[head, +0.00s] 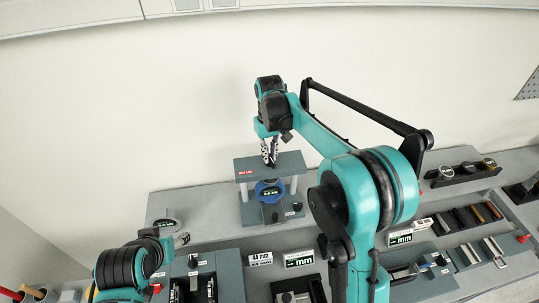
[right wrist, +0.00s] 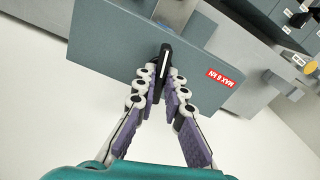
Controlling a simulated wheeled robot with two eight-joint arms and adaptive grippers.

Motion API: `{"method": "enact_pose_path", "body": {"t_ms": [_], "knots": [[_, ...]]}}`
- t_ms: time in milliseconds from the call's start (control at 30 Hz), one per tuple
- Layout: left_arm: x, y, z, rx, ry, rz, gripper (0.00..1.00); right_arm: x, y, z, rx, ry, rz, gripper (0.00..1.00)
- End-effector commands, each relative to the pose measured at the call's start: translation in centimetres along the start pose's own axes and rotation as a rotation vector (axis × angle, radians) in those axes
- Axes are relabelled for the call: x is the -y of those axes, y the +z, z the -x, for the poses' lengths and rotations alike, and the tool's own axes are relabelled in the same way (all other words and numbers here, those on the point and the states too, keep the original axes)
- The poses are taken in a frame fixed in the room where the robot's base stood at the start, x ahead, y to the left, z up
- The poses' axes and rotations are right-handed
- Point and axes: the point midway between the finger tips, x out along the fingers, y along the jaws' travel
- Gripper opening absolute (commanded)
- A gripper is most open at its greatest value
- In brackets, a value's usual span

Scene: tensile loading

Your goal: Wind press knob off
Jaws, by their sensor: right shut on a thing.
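The press (head: 285,162) stands at the back of the bench, with a blue-grey top plate, light posts and a red label. Its knob (right wrist: 163,62) is a black bar on the top plate, seen in the right wrist view. My right gripper (head: 270,160) is above the plate. In the right wrist view my right gripper (right wrist: 166,78) is shut on the knob, with a fingertip on each side of it. My left arm is at the lower left of the head view, away from the press. Its fingers are too small and unclear to judge.
A blue-ringed display (head: 269,191) sits under the press plate. A round gauge (head: 167,222) stands to its left. Black and metal parts (head: 470,215) lie in trays at the right. Small readout signs (head: 299,259) stand at the front. The wall is close behind the press.

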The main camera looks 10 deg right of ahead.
Motion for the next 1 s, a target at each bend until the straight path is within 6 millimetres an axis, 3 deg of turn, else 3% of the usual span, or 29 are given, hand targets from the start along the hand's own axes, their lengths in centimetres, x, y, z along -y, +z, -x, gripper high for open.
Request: {"method": "enact_pose_path", "body": {"t_ms": [467,500,567,867,1000], "knots": [[0.0,0.0,0.0,0.000,0.000,0.000,0.58,-0.1,-0.1,0.1,-0.002,0.001,0.011,0.00],[0.0,0.0,0.0,0.000,0.000,0.000,0.58,-0.1,-0.1,0.1,-0.002,0.001,0.011,0.21],[0.0,0.0,0.0,0.000,0.000,0.000,0.58,-0.1,-0.1,0.1,-0.002,0.001,0.011,0.31],[0.0,0.0,0.0,0.000,0.000,0.000,0.58,0.0,0.0,0.2,-0.001,0.001,0.010,0.31],[0.0,0.0,0.0,0.000,0.000,0.000,0.58,0.0,0.0,1.4,-0.001,0.000,0.011,0.31]]}}
